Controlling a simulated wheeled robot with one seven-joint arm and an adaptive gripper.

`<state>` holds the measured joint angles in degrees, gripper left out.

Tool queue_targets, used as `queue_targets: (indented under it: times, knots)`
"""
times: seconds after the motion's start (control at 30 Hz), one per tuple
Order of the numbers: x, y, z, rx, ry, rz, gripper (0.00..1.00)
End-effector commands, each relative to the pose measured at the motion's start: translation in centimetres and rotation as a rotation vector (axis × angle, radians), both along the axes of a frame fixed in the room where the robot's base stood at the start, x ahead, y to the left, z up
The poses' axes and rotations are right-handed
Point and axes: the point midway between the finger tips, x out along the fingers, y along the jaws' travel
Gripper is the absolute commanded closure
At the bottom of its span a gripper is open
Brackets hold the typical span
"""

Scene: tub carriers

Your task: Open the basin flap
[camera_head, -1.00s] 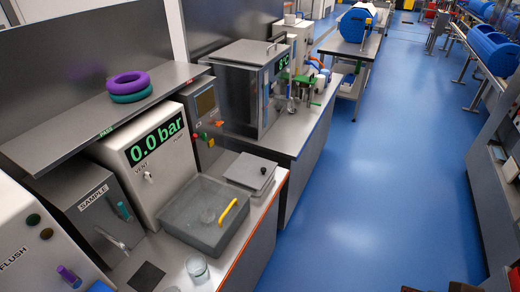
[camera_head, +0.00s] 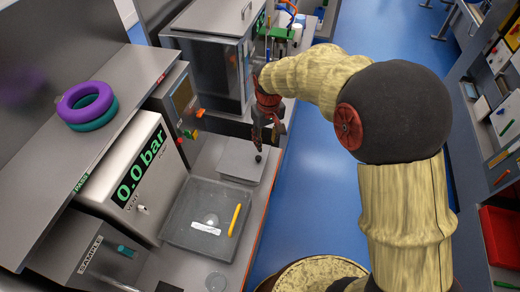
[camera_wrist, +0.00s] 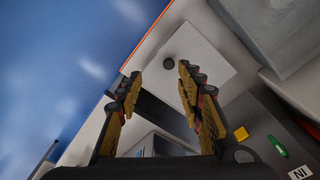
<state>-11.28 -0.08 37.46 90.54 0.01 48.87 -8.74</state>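A grey basin (camera_head: 169,223) stands on the bench in the head view, with a yellow bar, a clear round thing and a pale strip showing in it. Just behind it is a flat light grey plate (camera_head: 235,165) with a dark round knob (camera_head: 258,158); I cannot tell whether this plate is the flap. The plate (camera_wrist: 205,65) and knob (camera_wrist: 168,61) also show in the wrist view. My gripper (camera_head: 267,146) points down above the knob side of the plate. In the wrist view my gripper (camera_wrist: 159,74) has its fingers apart, empty, with the knob seen between their tips.
A pressure box reading 0.0 bar (camera_head: 135,185) stands left of the basin. A shelf above it holds purple and teal rings (camera_head: 88,106). A steel cabinet (camera_head: 205,75) stands behind the plate. Blue floor lies to the right.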

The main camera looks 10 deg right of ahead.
Motion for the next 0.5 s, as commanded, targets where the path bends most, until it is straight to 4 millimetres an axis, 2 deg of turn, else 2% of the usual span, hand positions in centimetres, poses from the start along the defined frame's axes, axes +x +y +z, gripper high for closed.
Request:
queue_targets:
  times: [0.13,0.37,0.5]
  knots:
    - [1.1,1.3,-3.1,-0.009,0.044,0.036,0.63]
    - [1.4,1.8,-5.7,-0.013,0.057,0.048,0.63]
    - [1.4,1.7,-7.9,-0.013,0.058,0.048,0.63]
